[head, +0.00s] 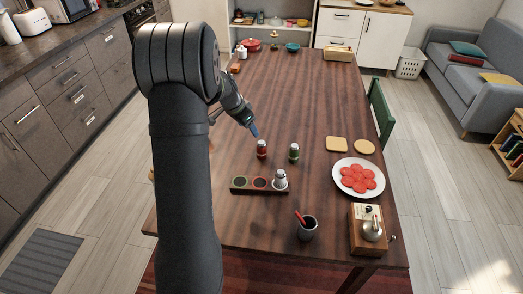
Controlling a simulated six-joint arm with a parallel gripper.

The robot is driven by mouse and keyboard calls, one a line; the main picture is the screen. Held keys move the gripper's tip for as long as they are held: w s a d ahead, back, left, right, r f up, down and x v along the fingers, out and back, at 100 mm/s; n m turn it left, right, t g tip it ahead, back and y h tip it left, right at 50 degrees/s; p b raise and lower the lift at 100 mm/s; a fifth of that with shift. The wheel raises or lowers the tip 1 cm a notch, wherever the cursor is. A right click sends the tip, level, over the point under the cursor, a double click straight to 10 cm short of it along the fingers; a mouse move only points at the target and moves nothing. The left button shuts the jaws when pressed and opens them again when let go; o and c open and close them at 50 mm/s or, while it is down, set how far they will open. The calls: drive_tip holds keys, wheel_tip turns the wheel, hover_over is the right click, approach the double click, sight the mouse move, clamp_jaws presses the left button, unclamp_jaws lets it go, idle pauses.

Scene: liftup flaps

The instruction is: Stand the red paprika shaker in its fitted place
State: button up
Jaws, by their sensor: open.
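The red paprika shaker (262,149) stands upright on the table, with a light cap. A dark rack (247,190) lies in front of it. The rack's left place looks dark green and its middle place (259,183) looks red; both are empty. A white shaker (280,180) stands at the rack's right place. A green shaker (293,152) stands on the table to the right of the red one. My gripper (254,131) is open, tilted down, just behind and above the red shaker; it looks empty and apart from the shaker.
A white plate of red slices (341,187), two tan coasters (336,144), a dark cup (307,230) with a red utensil and a wooden box (356,240) with a metal piece occupy the right side. The table (290,95) is clear in the middle and towards the back.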

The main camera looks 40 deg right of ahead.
sight(261, 148)
drive_tip(key=x, duration=1)
drive_tip(key=shift+a, duration=0.1)
drive_tip(key=shift+s+x, duration=0.2)
drive_tip(key=shift+x, duration=1.15)
drive_tip(key=shift+s+x, duration=0.2)
drive_tip(key=shift+x, duration=1.1)
drive_tip(key=c, duration=1.1)
drive_tip(key=shift+r, duration=0.1)
